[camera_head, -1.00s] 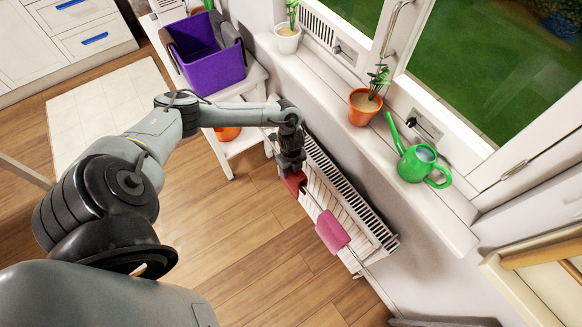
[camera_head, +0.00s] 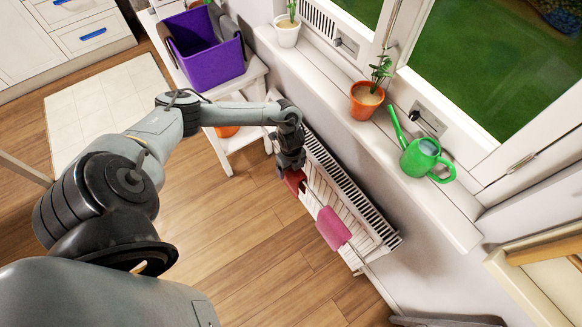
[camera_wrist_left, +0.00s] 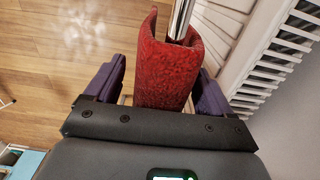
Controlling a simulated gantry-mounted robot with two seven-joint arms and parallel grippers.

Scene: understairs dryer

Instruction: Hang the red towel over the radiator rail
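The red towel (camera_head: 294,181) hangs folded over the radiator rail (camera_head: 309,203), near the rail's far end. In the left wrist view the towel (camera_wrist_left: 160,62) shows as a curved red fold, with the metal rail (camera_wrist_left: 181,20) running into its top. My left gripper (camera_head: 291,166) is right at the towel. Its two purple fingers (camera_wrist_left: 158,88) are spread on either side of the towel, with a narrow gap visible on the left side. Whether the right finger touches the cloth is unclear. My right gripper is not in view.
A pink cloth (camera_head: 333,228) hangs farther along the rail. The white radiator (camera_head: 350,200) stands under the windowsill, which holds a green watering can (camera_head: 424,160) and potted plants (camera_head: 366,100). A purple bin (camera_head: 207,48) sits on a white stand (camera_head: 240,88).

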